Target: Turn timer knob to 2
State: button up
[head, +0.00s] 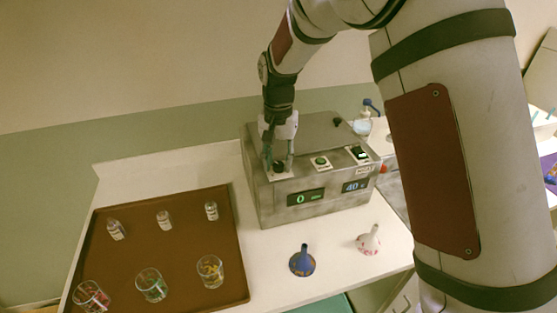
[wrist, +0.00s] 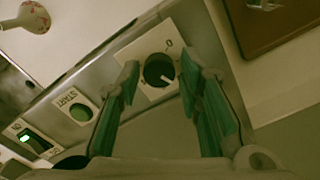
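The timer knob (wrist: 158,70) is a dark round knob with a white pointer on a white plate marked 0. It sits on the top left of a grey metal machine (head: 260,195). In the head view the knob (head: 279,167) is partly hidden by my gripper. The green display (head: 305,198) on the machine's front reads 0. My gripper (head: 277,160) is above the knob, pointing down. In the wrist view my gripper (wrist: 160,85) is open, with a green-padded finger on each side of the knob and visible gaps between fingers and knob.
A START button (head: 320,162) and a lit switch (head: 358,153) lie right of the knob. A second display (head: 354,186) reads 40. A brown tray (head: 180,245) with bottles and glasses stands left. A blue funnel (head: 302,262) and a white funnel (head: 369,240) stand in front.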

aim_at(278, 164)
dwell(0.3)
notch_tip(278, 164, up, 12)
dwell(0.5)
jog(key=s+d+r+n+t, duration=0.2)
jog(key=s+d+r, duration=0.65)
jog(key=s, duration=0.35)
jog(key=s+d+t, duration=0.1)
jog(key=s+d, duration=0.1)
jog(key=s, duration=0.3)
jog(key=s+d+f+n+t, duration=0.1)
jog(key=s, duration=0.5)
jog(key=s+d+n+t, duration=0.1)
jog(key=s+d, duration=0.1)
jog(key=s, duration=0.4)
jog(key=shift+s+d+f+t, duration=0.2)
jog(key=shift+d+t, duration=0.1)
jog(key=shift+d, duration=0.05)
